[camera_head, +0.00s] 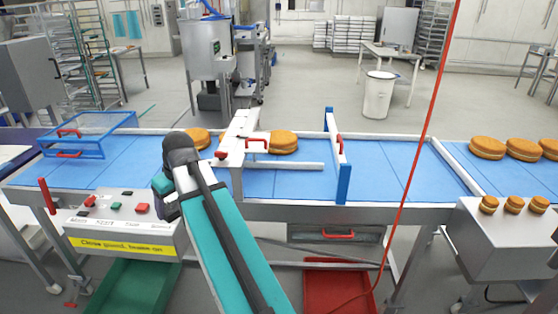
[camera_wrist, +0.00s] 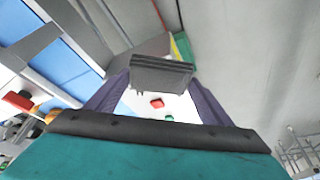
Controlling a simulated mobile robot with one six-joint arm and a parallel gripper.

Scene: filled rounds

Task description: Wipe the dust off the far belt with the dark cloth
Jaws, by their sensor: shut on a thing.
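My gripper (camera_wrist: 160,88) shows in the wrist view with its two dark purple fingers on either side of a dark grey, flat-looking piece, which I take to be the dark cloth (camera_wrist: 162,72). It is shut on it, above the control box. In the head view my arm's wrist hides the fingers and cloth. A long blue belt (camera_head: 385,183) crosses the head view. Another blue belt stretch (camera_head: 465,158) lies at the right, past a pale divider. Which one is the far belt I cannot tell. I make out no dust on either.
The control box (camera_head: 125,225) has red and green buttons. A blue guard frame (camera_head: 85,133) stands at left, a white gate (camera_head: 237,150) and blue-posted gate (camera_head: 343,165) over the belt. Filled rounds (camera_head: 284,142) lie on it. A red cord (camera_head: 425,130) hangs in front.

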